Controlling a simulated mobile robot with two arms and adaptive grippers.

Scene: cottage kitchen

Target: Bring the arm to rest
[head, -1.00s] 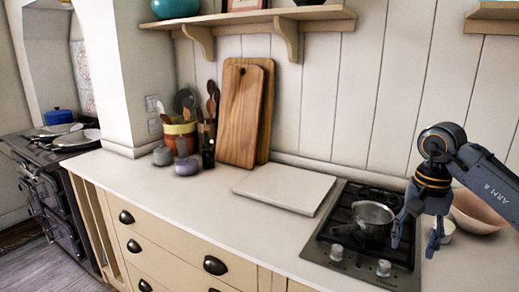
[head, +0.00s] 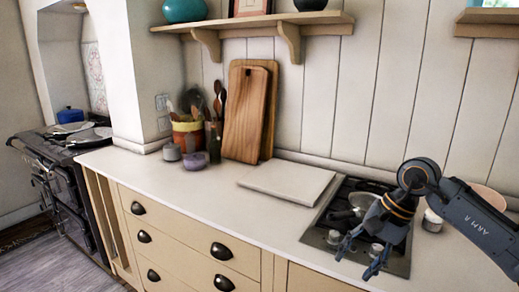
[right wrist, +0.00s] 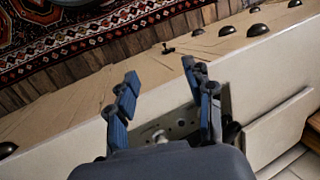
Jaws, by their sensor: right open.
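My right gripper (head: 361,258) is in the head view at the right, in front of the gas hob (head: 325,232). Its jaws are open and nothing shows between them. In the right wrist view the two blue fingers (right wrist: 165,88) stand apart, above the counter's front edge and the drawer fronts. A metal pan (head: 364,200) on the hob is partly hidden behind the gripper. My left gripper is in neither current view.
A pale board (head: 287,181) lies left of the hob. A white cup (head: 432,221) and a pinkish bowl (head: 489,197) are behind my right arm. Wooden cutting boards (head: 245,115) and a utensil crock (head: 187,134) stand at the wall. The counter's left half (head: 190,187) is mostly clear.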

